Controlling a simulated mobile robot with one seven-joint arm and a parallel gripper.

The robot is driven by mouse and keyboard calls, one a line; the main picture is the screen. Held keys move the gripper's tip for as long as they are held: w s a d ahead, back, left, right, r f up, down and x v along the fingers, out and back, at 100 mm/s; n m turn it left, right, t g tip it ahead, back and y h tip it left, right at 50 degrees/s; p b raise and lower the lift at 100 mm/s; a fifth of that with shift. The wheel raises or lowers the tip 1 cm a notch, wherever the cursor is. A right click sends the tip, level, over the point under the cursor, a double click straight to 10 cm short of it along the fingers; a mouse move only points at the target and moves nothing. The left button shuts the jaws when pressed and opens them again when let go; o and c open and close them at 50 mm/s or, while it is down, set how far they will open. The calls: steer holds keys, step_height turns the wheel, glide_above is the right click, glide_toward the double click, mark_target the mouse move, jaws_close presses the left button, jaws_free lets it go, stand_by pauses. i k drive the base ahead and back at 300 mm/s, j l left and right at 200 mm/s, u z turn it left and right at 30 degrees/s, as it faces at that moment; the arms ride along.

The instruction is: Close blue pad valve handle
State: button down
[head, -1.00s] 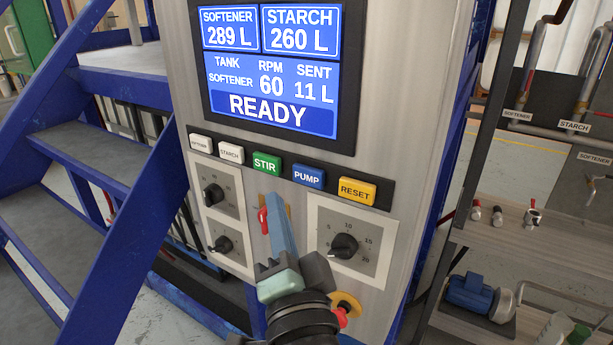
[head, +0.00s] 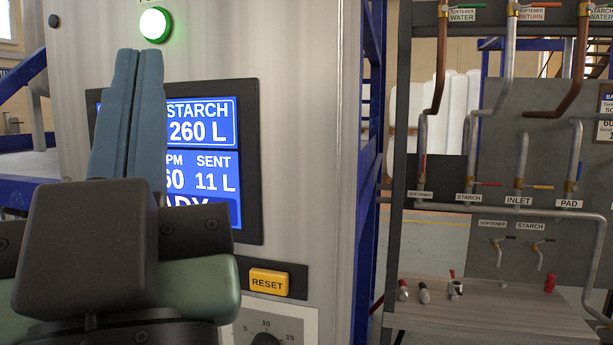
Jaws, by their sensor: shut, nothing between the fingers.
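The pad valve (head: 570,187) is on the pipe rack at the right of the head view, just above the white PAD label (head: 569,203). Its blue handle (head: 579,171) is very small here; it appears to stand up along the pipe. My gripper (head: 139,55) is at the left, close to the camera, with its two blue fingers together, pointing up and empty. It is in front of the control panel, well apart from the valve, and covers part of the screen.
The steel control cabinet (head: 315,130) fills the left and middle, with a yellow RESET button (head: 268,281). Softener, starch and inlet (head: 519,186) valves sit left of the pad valve. A bench (head: 480,320) with small fittings stands below the rack. A gap separates cabinet and rack.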

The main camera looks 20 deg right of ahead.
mark_target(575, 188)
steer(key=z, duration=1.2)
steer(key=i+l+z, duration=0.5)
steer(key=i+l, duration=0.5)
steer(key=l, duration=0.1)
